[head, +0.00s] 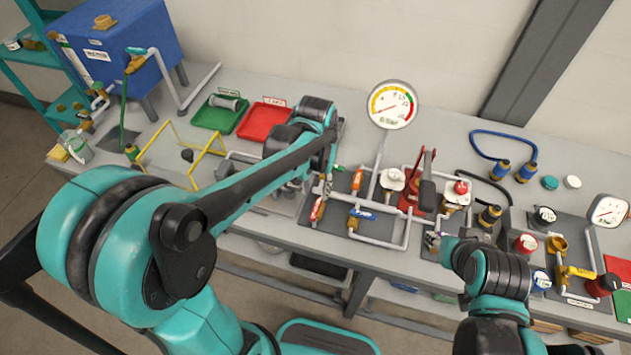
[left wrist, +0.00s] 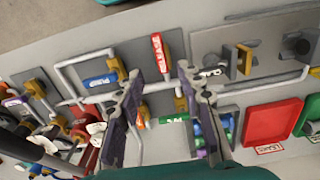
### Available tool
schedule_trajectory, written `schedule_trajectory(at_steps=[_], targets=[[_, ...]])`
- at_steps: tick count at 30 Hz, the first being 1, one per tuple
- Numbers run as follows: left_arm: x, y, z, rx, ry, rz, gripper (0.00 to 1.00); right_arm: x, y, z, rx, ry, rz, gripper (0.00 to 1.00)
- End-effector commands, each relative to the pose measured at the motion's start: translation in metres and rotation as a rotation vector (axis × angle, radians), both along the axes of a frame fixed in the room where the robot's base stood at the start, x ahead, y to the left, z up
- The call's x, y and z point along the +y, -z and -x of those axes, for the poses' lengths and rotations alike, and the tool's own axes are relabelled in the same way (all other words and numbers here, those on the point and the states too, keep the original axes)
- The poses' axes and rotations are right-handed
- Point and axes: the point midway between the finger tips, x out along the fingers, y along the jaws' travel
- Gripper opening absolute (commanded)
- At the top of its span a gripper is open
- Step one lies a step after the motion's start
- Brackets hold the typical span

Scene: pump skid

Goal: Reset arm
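My left arm reaches in from the left over the bench in the head view. Its gripper (head: 325,188) hangs over the pipework left of the large gauge, partly hidden by its own arm. In the left wrist view my left gripper (left wrist: 156,72) has its two fingers well apart with nothing between them. A red-handled valve (left wrist: 160,52) and a blue-handled valve (left wrist: 101,80) lie beyond the fingertips. My right gripper (head: 436,241) is low at the bench's front, right of the pipe loop; its fingers are too small to judge.
A large round gauge (head: 391,104) stands on a pipe behind the valves. A red hand pump (head: 413,195) stands right of my left gripper. Green (head: 213,117) and red (head: 263,122) trays lie at the back left. A blue tank (head: 125,45) is at far left. Pipework crowds the bench.

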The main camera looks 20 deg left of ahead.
Motion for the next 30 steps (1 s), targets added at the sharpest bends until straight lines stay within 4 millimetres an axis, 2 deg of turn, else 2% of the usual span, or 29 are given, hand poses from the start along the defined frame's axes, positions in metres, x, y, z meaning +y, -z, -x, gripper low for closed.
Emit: schedule_trajectory(at_steps=[3,7,24,30], targets=[[0.0,-0.016,0.0,0.0,0.0,0.0,0.37,0.0,0.0,0.0,0.0,0.0,0.0,0.4],[0.0,-0.024,0.0,0.0,0.0,0.0,0.37,0.0,0.0,0.0,0.0,0.0,0.0,0.4],[0.0,-0.024,0.0,-0.003,0.0,0.0,0.37,0.0,0.001,0.0,0.0,0.0,0.0,0.4],[0.01,-0.025,0.02,-0.1,-0.011,0.009,0.37,0.0,0.015,0.0,0.0,0.0,0.0,0.4]])
